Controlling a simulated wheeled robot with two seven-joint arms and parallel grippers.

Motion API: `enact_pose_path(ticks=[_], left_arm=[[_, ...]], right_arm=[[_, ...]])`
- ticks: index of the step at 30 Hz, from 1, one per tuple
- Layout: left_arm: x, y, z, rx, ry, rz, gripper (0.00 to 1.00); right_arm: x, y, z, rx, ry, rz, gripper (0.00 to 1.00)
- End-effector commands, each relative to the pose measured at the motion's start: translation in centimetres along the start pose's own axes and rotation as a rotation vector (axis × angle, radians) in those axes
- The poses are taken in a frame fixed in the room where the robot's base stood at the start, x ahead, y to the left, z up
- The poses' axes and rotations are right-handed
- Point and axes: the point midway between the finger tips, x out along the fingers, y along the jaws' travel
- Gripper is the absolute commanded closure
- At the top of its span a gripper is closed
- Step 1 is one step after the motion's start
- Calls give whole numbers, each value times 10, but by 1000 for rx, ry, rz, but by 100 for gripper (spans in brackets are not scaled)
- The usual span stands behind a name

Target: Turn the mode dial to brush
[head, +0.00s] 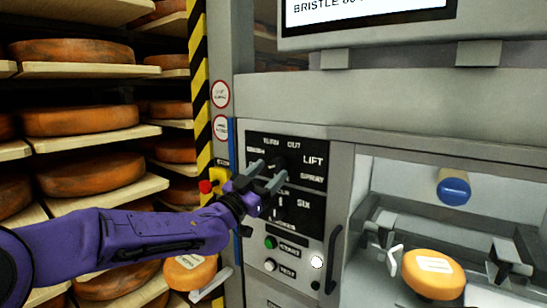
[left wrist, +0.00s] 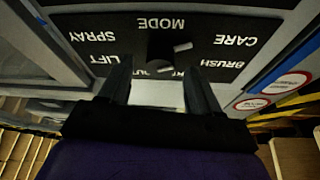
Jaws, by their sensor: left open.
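The mode dial (left wrist: 163,46) is a dark round knob on a black panel with a light bar on it. In the left wrist view the panel shows upside down, with MODE, CARE, SPRAY and LIFT around the knob and the BRUSH label (left wrist: 222,64) to its lower right. The light bar points right, roughly between CARE and BRUSH. In the head view the dial (head: 279,163) is partly hidden by my gripper. My left gripper (head: 268,172) is open in front of the panel, its fingers (left wrist: 157,68) apart with nothing between them. Contact with the knob cannot be told. My right gripper is not in view.
A lower black panel (head: 312,221), a green button (head: 270,242) and white knobs sit below. A dark door handle (head: 333,258) is to the right. A labelled cheese wheel (head: 434,273) sits in the open chamber. Shelves of cheese wheels (head: 80,121) stand left, beside a striped post (head: 200,80).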

Motion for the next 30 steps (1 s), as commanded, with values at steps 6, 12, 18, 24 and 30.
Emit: enact_pose_path(ticks=[6,12,18,24,30], left_arm=[[27,0,0,0,-1,0,37],[29,0,1,-1,-2,0,37],[28,0,1,-1,-2,-1,79],[28,0,2,1,-2,0,92],[27,0,3,40,-2,15,92]], right_arm=[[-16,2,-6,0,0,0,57],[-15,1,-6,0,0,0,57],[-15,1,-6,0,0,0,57],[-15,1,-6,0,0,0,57],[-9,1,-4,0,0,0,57]])
